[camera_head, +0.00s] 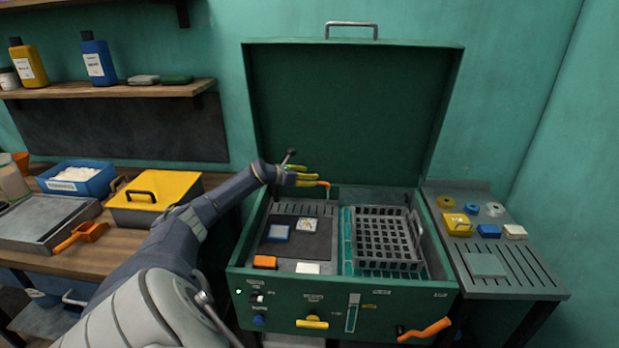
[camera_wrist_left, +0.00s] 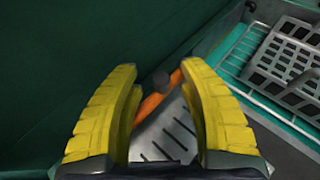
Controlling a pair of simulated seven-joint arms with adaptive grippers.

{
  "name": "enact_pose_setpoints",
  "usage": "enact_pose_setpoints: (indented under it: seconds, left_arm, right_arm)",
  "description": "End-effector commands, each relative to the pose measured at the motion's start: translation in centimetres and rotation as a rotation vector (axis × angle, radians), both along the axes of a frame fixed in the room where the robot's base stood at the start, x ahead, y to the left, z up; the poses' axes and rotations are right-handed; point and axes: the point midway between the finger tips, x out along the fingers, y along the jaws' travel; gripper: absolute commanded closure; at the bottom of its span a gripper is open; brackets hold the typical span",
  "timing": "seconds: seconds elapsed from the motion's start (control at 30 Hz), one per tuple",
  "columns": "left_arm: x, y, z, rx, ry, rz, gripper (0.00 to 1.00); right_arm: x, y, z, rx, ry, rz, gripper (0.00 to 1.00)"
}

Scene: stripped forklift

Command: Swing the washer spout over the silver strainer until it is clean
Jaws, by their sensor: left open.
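The orange washer spout (camera_head: 325,184) stands at the back of the green washer basin. My left gripper (camera_head: 316,177) is open at the spout, with its yellow fingers pointing right. In the left wrist view, the orange spout (camera_wrist_left: 148,106) and a dark round tip (camera_wrist_left: 161,79) show between the spread fingers (camera_wrist_left: 158,70); contact cannot be told. A grey perforated basket (camera_head: 385,238) sits in the right half of the basin, and part of it shows in the wrist view (camera_wrist_left: 285,65). A small speckled pale piece (camera_head: 307,225) lies on the left side. I cannot tell which is the strainer.
The washer's lid (camera_head: 350,115) stands open behind. A blue-white block (camera_head: 278,232) and an orange block (camera_head: 265,262) lie in the basin's left half. The right side table (camera_head: 520,270) holds small parts. A yellow-lidded box (camera_head: 165,188) and orange scoop (camera_head: 82,235) are left.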

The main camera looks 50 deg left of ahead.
Motion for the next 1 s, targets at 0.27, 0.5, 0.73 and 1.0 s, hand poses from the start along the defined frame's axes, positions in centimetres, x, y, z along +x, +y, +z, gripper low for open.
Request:
enact_pose_setpoints:
  seconds: [0.27,0.5,0.73,1.0]
  left_arm:
    - [0.87,-0.09,-0.23,0.001,-0.001,-0.001,0.59]
    - [0.94,-0.11,-0.32,0.001,0.000,-0.001,0.59]
    - [0.93,-0.12,-0.32,0.001,0.000,-0.001,0.69]
    - [0.93,-0.12,-0.32,0.000,0.000,-0.001,1.00]
  right_arm:
    - [0.00,0.01,0.00,0.000,0.000,0.000,0.56]
    - [0.00,0.02,0.00,0.000,0.000,0.000,0.56]
    - [0.00,0.02,0.00,0.000,0.000,0.000,0.56]
    - [0.01,0.03,0.00,0.000,0.000,0.000,0.56]
